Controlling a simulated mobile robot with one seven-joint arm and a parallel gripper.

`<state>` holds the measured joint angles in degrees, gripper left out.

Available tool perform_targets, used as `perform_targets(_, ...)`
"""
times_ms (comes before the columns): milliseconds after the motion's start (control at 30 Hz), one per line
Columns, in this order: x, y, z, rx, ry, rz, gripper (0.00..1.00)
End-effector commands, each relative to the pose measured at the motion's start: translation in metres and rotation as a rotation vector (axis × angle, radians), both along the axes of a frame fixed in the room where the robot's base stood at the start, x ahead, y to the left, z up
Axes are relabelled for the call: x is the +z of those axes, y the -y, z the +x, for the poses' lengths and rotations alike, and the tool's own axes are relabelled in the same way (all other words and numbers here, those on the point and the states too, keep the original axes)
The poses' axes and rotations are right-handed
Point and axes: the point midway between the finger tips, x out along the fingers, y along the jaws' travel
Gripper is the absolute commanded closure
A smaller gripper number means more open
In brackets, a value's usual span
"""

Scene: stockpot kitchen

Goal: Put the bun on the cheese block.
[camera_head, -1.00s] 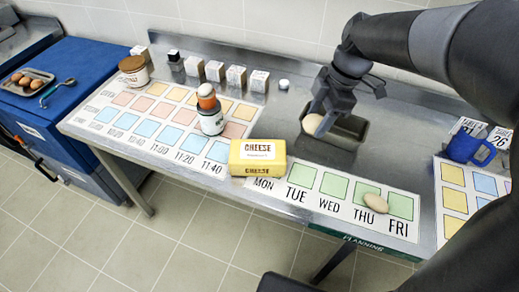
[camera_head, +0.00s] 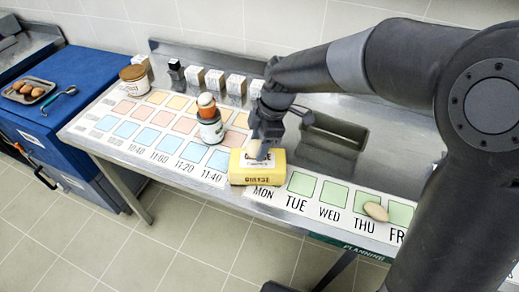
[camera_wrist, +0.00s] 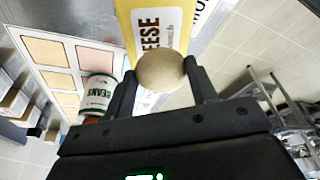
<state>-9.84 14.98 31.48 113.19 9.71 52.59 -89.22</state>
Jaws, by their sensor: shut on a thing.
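The bun (camera_wrist: 161,70) is round and beige, and my gripper (camera_wrist: 160,82) holds it between its two fingers in the wrist view. In the head view my gripper (camera_head: 262,146) is over the yellow cheese block (camera_head: 243,180), pointing down, with the bun mostly hidden by the fingers. The cheese block also shows just beyond the bun in the wrist view (camera_wrist: 126,22).
A beans can (camera_head: 211,132) with an orange cup and an egg-like thing on top stands close behind-left of the cheese. An oval beige thing (camera_head: 376,211) lies near THU. An empty metal tray (camera_head: 333,138) is behind right. White boxes line the back.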

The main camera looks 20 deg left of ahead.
Motion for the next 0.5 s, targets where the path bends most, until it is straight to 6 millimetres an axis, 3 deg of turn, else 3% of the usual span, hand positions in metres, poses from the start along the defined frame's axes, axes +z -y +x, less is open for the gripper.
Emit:
perform_targets(200, -0.030, 0.001, 0.000, 0.001, -0.002, -0.001, 0.70)
perform_targets(500, -0.032, 0.001, 0.000, 0.000, 0.000, 0.000, 0.70)
